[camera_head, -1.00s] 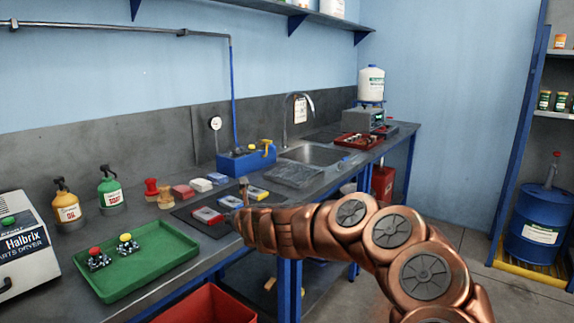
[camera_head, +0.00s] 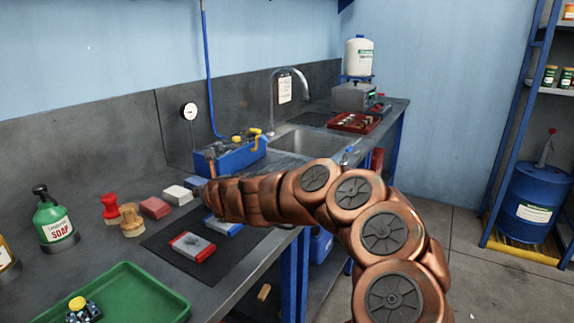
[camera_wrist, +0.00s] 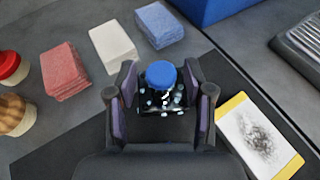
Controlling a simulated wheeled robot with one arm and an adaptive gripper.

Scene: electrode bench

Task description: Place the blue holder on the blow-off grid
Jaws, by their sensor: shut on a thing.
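The blue holder (camera_wrist: 162,76) has a round blue cap on a dark, speckled body. My gripper (camera_wrist: 159,88) is shut on it, with fingers on both sides, in the wrist view. In the head view my arm hides most of the gripper and the holder. The blow-off grid seems to be the dark ridged plate (camera_wrist: 302,38) at the upper right of the wrist view, beside the blue box and apart from the holder. In the head view my arm mostly hides this plate beside the sink.
A blue box (camera_head: 234,158) with yellow fittings stands behind my gripper. Red (camera_wrist: 65,72), white (camera_wrist: 113,47) and blue (camera_wrist: 158,24) pads lie nearby. A yellow-edged block (camera_wrist: 258,137) lies on the dark mat (camera_head: 180,262). A green tray (camera_head: 140,292) holds a yellow-capped holder (camera_head: 77,307).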

